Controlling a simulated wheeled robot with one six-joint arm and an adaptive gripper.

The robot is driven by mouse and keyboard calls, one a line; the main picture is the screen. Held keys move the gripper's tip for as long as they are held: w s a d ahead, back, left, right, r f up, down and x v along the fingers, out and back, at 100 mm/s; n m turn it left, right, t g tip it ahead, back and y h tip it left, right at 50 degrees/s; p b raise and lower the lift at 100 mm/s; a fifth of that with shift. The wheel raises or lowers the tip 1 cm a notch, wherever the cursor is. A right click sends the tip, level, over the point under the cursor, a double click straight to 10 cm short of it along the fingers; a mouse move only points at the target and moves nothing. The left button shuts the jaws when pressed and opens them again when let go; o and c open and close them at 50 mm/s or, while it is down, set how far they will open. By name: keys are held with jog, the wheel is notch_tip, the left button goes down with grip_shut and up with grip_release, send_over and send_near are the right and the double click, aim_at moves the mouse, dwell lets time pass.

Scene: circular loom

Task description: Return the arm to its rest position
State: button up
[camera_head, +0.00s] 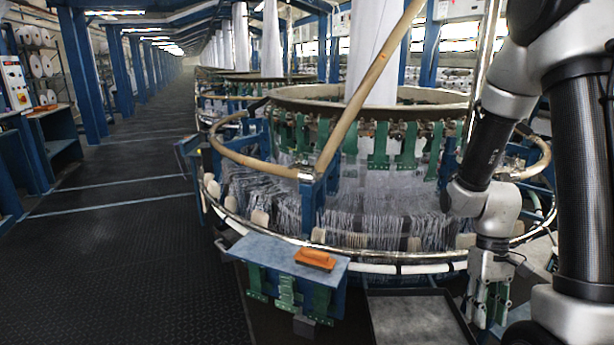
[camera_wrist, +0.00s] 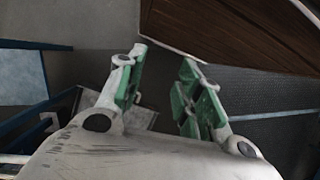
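My gripper (camera_head: 489,316) hangs downward at the lower right of the head view, in front of the loom. In the wrist view its two green-padded fingers (camera_wrist: 162,62) stand apart with an empty gap between them. My arm is bent, with its forearm sloping down in front of the loom's right side. The circular loom (camera_head: 400,215) has a wide ring, green brackets and many pale threads.
A grey tray-like surface (camera_head: 420,318) lies low, left of my gripper. A brown panel (camera_wrist: 235,32) fills the wrist view's upper right. The aisle floor (camera_head: 120,250) at left is clear.

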jog(key=s+a+r+t, duration=0.1)
jog(key=s+r+t, duration=0.2)
jog(key=r, duration=1)
jog(key=s+a+r+m+t, duration=0.1)
jog(key=r+t, duration=0.4)
jog(key=r, duration=0.7)
jog(key=shift+s+a+r, duration=0.35)
jog(key=shift+s+a, duration=0.25)
jog(key=shift+s, duration=0.4)
